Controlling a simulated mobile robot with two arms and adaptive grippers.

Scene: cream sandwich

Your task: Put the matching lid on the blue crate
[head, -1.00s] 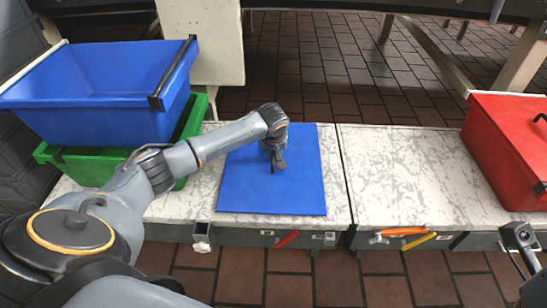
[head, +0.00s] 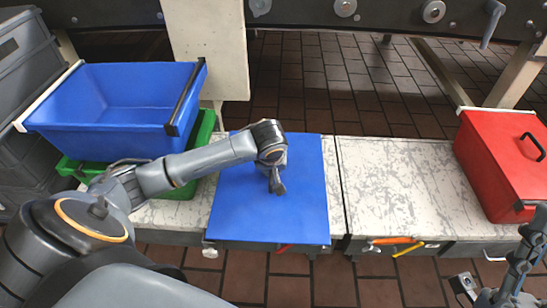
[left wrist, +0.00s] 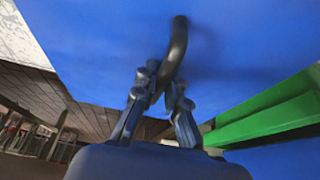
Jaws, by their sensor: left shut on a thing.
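The blue crate (head: 55,126) stands open at the left, on top of a green crate (head: 76,172). A flat blue lid (head: 300,215) is right of it, over the left part of the white table. My left gripper (head: 277,186) is shut on the lid's dark handle (left wrist: 178,48); the handle is between the fingers in the left wrist view. The lid looks level and raised, its near edge overlapping the table's front edge. My right gripper (head: 466,286) is low at the right, partly seen, away from the lid; its fingers are unclear.
A red crate (head: 490,175) with a closed red lid and dark handle stands at the right. The white table (head: 385,185) between it and the blue lid is clear. Orange and yellow tools (head: 395,240) hang at the front edge. Grey crates (head: 28,60) are stacked at far left.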

